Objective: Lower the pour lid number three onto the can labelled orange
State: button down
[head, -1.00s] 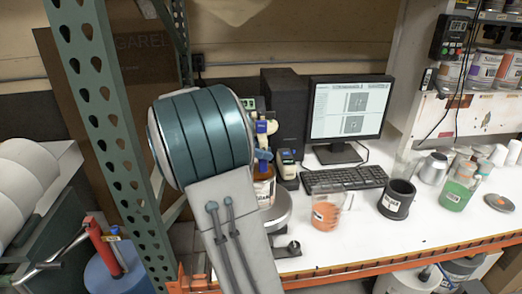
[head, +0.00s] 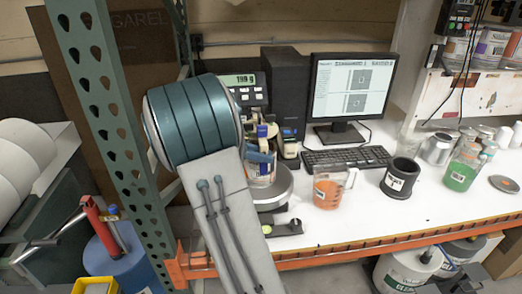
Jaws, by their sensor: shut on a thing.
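My gripper is not in view; only my own arm shows, rising at the left centre. I cannot identify pour lid number three. No can in view can be read clearly as labelled orange. Several cans with coloured labels, some reddish or orange (head: 513,45), stand on the upper right shelf, too small to read. A clear beaker of orange liquid (head: 328,192) stands on the white bench. A flat grey disc (head: 505,184), perhaps a lid, lies at the bench's right.
A round scale (head: 270,190) and a jar with blue-handled tools stand beside my arm. A black cup (head: 398,178) and a green-filled jar (head: 460,172) stand to the right. A green perforated post (head: 100,110) rises left. White cans (head: 405,272) sit below the bench edge.

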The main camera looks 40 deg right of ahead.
aim_at(261, 173)
jog(key=shift+f+b, duration=0.9)
jog(key=shift+f, duration=1.5)
jog(key=shift+f, duration=0.6)
jog(key=c, duration=1.3)
grip_release()
